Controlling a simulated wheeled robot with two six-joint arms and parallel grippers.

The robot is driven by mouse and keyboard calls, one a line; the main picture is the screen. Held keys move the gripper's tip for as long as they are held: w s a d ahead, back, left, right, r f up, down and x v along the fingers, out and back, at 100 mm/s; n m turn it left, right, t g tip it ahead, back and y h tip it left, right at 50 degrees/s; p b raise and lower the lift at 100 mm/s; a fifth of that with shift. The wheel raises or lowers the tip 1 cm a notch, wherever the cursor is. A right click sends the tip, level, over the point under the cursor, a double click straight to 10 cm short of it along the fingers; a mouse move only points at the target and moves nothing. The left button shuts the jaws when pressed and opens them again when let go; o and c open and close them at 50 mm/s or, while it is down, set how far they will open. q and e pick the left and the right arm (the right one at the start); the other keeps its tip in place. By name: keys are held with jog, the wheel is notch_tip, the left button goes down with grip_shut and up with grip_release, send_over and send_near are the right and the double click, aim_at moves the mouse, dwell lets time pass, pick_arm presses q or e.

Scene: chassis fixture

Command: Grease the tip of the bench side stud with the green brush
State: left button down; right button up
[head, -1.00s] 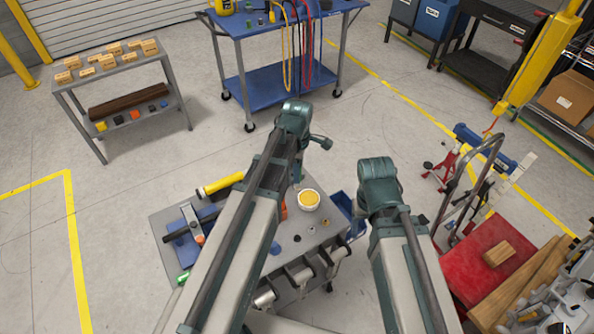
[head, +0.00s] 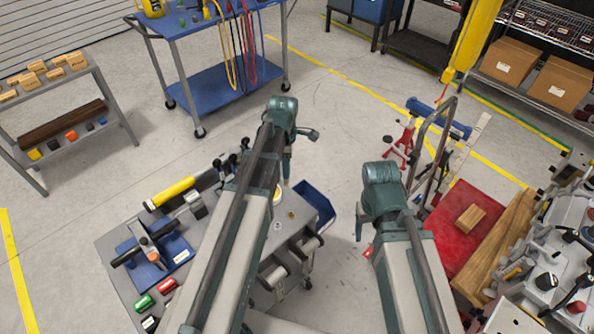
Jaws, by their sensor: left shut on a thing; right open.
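My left gripper (head: 287,172) points down beyond its arm, over the far right part of the grey work cart (head: 112,262). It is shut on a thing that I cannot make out. The pot of yellow grease (head: 278,191) shows only as a sliver beside the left arm. My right gripper (head: 359,222) is open and apart from everything, right of the cart. A green cylinder (head: 143,303) lies at the cart's near left; I cannot tell whether it is a brush. The chassis (head: 565,275) is at the right edge. I cannot pick out the bench side stud.
The cart also carries a blue fixture (head: 170,265), a yellow tube (head: 170,192) and a red cylinder (head: 167,286). A blue bin (head: 316,203) hangs at its right side. A red platform (head: 450,238) with wooden blocks stands before the chassis. Bare floor lies beyond the cart.

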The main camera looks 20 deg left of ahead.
pick_arm(q)
jog(key=a+f+n, duration=0.1)
jog(key=a+n, duration=0.1)
jog(key=a, duration=0.4)
jog(key=shift+w+a+f+n, duration=0.2)
jog(key=shift+w+a+n, duration=0.1)
jog(key=shift+w+a, duration=0.1)
pick_arm(e)
jog(key=shift+f, duration=0.65)
pick_arm(q)
jog(key=shift+f+b, duration=0.1)
jog(key=shift+b, duration=0.3)
pick_arm(e)
jog(key=shift+f, duration=0.1)
pick_arm(q)
notch_tip(320, 180, down, 6)
jog(key=b, duration=0.5)
jog(key=shift+b, duration=0.35)
pick_arm(e)
notch_tip(320, 180, down, 6)
jog(key=shift+r, duration=0.1)
pick_arm(q)
jog(key=shift+f+b, duration=0.35)
jog(key=shift+b, duration=0.2)
pick_arm(e)
jog(key=shift+f, duration=0.5)
pick_arm(q)
jog(key=shift+r, duration=0.1)
pick_arm(e)
jog(key=shift+r, duration=0.1)
